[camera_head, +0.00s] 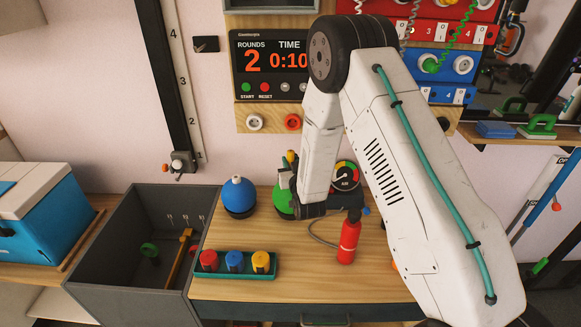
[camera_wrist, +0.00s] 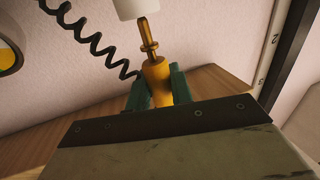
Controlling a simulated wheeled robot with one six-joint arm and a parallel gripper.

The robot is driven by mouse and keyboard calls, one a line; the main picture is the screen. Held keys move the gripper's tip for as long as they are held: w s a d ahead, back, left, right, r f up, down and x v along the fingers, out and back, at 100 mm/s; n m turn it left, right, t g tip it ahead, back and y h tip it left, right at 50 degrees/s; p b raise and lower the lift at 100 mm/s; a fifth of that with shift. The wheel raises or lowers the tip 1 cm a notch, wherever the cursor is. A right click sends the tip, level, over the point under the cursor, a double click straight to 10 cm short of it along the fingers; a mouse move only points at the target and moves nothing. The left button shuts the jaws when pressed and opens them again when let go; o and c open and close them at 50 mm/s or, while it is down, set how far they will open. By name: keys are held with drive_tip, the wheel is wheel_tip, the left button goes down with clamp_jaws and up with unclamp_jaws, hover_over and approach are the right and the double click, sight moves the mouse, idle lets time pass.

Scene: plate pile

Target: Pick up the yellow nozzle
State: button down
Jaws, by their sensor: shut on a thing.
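The yellow nozzle (camera_wrist: 158,84) is upright between the two green fingers of my gripper (camera_wrist: 156,76) in the wrist view. A brass stem (camera_wrist: 149,38) rises from its top, and a white piece (camera_wrist: 136,9) is directly above the stem. The fingers are shut on the nozzle's yellow body. In the head view my gripper (camera_head: 290,168) is in front of the green round bottle (camera_head: 282,200), partly hidden by my own arm. A small yellow bit (camera_head: 291,157) shows at its tip. The nozzle's lower end is hidden.
A green tray (camera_head: 236,275) holds red, blue and yellow caps. A blue bottle (camera_head: 238,197), a red cylinder (camera_head: 349,238) and a gauge (camera_head: 345,177) stand nearby. A grey bin (camera_head: 115,270) is at left. A black coiled cord (camera_wrist: 88,35) hangs near the nozzle.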

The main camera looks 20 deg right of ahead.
drive_tip(key=shift+r, duration=0.85)
drive_tip(key=s+r, duration=0.1)
drive_tip(key=s, duration=1.5)
drive_tip(key=shift+d+r, duration=0.15)
drive_tip(key=shift+d, duration=0.25)
